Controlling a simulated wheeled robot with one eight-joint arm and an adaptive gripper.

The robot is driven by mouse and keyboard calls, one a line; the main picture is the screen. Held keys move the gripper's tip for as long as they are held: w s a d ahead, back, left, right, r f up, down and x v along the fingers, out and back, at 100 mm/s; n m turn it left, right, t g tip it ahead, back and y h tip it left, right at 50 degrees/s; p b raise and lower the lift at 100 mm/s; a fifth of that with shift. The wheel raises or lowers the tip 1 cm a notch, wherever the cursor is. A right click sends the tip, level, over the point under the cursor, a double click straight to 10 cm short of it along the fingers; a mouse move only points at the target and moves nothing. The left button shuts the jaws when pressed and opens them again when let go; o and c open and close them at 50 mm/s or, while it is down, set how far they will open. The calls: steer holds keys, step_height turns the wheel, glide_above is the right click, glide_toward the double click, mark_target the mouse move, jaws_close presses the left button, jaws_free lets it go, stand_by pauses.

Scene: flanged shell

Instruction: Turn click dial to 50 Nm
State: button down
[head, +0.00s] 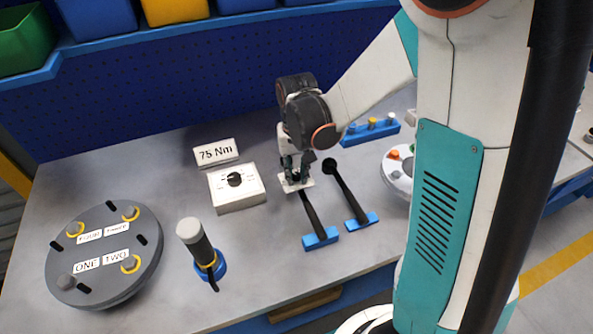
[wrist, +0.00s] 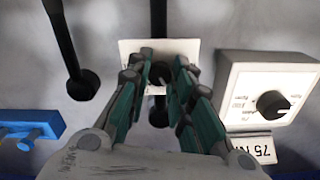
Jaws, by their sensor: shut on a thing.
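My gripper (head: 296,178) points down over a small white plate (wrist: 130,50) at the head end of the nearer-middle black wrench (head: 311,213). In the wrist view the fingers (wrist: 160,78) are closed around a small dark knob (wrist: 160,72) on that plate. The fingers hide most of the knob, and its pointer and any marks cannot be read. A white box (head: 238,197) with a black pointer dial (head: 234,179) stands left of my gripper, apart from it. A sign reading "75 Nm" (head: 216,153) stands behind this box.
A second black wrench (head: 346,193) lies close on the right. A grey handled tool (head: 199,245) stands upright in a blue holder at the front. A round grey fixture (head: 104,255) is at the left. A blue rack (head: 370,131) and a white round part (head: 396,170) are at the right.

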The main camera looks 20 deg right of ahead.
mark_target(297, 175)
stand_by(0.4)
steer(key=c, duration=1.4)
jaws_free()
step_height(297, 175, up, 12)
steer(key=shift+s+r+n+t, duration=0.45)
steer(key=shift+s+r+t, duration=0.6)
steer(key=shift+s, duration=1.4)
steer(key=shift+s+r+n+t, duration=0.6)
steer(key=shift+s+t, duration=0.75)
steer(key=shift+s, duration=1.05)
steer(key=shift+s+r+n+t, duration=0.35)
steer(key=shift+s+r+t, duration=0.75)
steer(key=shift+s, duration=1.35)
